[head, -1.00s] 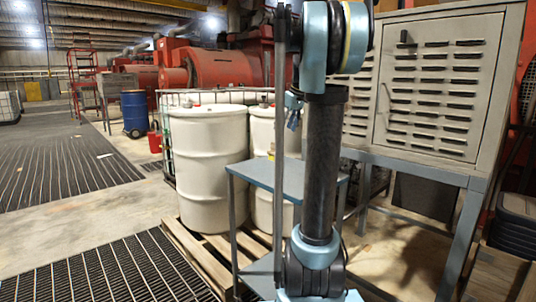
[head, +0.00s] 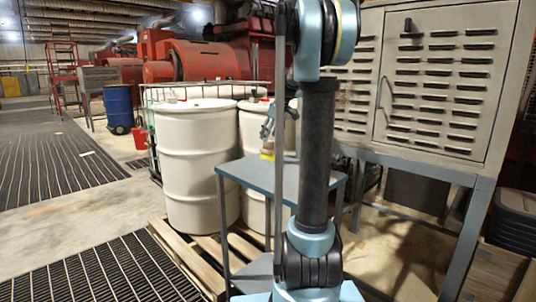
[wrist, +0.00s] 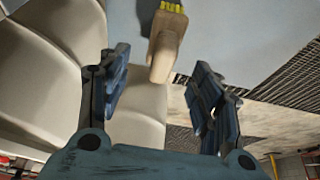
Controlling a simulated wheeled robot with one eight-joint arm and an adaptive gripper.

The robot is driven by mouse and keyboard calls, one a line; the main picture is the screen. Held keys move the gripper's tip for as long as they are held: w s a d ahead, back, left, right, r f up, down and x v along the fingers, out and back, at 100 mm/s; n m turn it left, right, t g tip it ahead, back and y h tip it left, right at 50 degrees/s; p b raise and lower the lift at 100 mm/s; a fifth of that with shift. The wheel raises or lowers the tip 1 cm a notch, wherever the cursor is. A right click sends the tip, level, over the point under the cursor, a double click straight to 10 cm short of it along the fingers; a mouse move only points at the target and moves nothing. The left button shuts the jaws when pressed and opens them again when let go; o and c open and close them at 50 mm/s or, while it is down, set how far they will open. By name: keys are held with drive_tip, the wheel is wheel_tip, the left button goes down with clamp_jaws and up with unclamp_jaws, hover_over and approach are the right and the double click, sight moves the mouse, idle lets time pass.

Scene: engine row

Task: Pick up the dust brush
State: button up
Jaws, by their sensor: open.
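The dust brush (wrist: 165,45) has a pale wooden handle and yellow bristles. It lies on the blue-grey table top (wrist: 222,30) near its edge, with the handle end pointing toward my gripper in the wrist view. In the head view only a small yellow part of the brush (head: 266,156) shows on the table. My gripper (wrist: 162,60) is open and empty, with its two fingers spread to either side of the handle's line in the wrist view. In the head view my gripper (head: 268,126) is just above the brush, partly hidden behind my arm.
White drums (head: 196,165) stand on a wooden pallet (head: 185,250) close behind and left of the table. A grey louvred cabinet (head: 440,85) on a blue-grey stand is at the right. Floor grating (head: 100,275) lies at the front left.

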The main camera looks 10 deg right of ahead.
sight(266, 149)
drive_tip(key=shift+x, duration=4.3)
drive_tip(key=shift+s, duration=0.1)
drive_tip(key=shift+c, duration=0.3)
drive_tip(key=c, duration=1.2)
